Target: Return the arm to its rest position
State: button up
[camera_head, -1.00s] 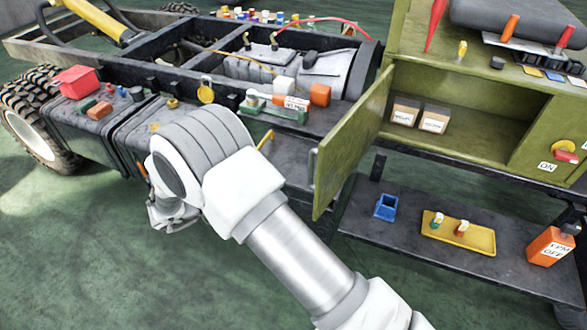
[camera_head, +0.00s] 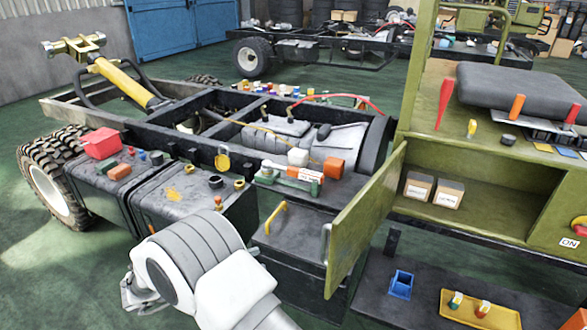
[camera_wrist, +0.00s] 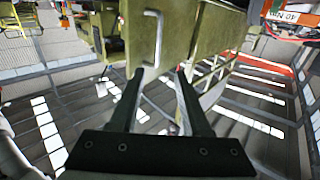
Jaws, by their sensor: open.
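My arm reaches in from the bottom of the head view, with its white and grey wrist in front of the vehicle chassis (camera_head: 150,205). My gripper shows in the wrist view (camera_wrist: 158,72), its two dark fingers apart with nothing between them. In the head view the fingers are mostly hidden behind the wrist. The open green cabinet door (camera_head: 362,228) stands to the right of my arm in the head view. The door and its pale handle (camera_wrist: 152,38) show beyond the fingertips in the wrist view. I cannot tell the gap between them.
The green cabinet (camera_head: 490,155) holds two small boxes on its shelf. A red bin (camera_head: 101,143) and small parts sit on the chassis. The green floor at lower left is clear.

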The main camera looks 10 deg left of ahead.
jog(key=w+d+r+n+t+y+p, duration=0.1)
jog(key=w+d+r+t+y, duration=0.15)
jog(key=w+r+y, duration=0.6)
jog(key=w+d+r+n+t+y+p, duration=0.1)
jog(key=w+r+n+t+y+p, duration=0.2)
jog(key=w+r, duration=0.9)
jog(key=d+r+n+t+y, duration=0.1)
jog(key=d+r+n+y, duration=0.15)
jog(key=r+y, duration=0.45)
jog(key=s+d+r+n+g+y+p, duration=0.1)
jog(key=s+d+r+n+g, duration=0.1)
jog(key=s+d+r, duration=0.3)
jog(key=s+d+r+n+g+y+p, duration=0.1)
jog(key=s+d+r+n+g, duration=0.2)
jog(key=s, duration=0.4)
jog(key=s+d+f+g+h+p, duration=0.1)
jog(key=s+d+f+g+h, duration=0.1)
jog(key=s+d+f, duration=0.3)
jog(key=s+d+f+g+h+p, duration=0.1)
jog(key=s+d+f+g+h, duration=0.2)
jog(key=s+d, duration=0.8)
jog(key=s+f, duration=0.1)
jog(key=s, duration=0.5)
jog(key=shift+s+d+f, duration=0.35)
jog(key=shift+s+d, duration=0.05)
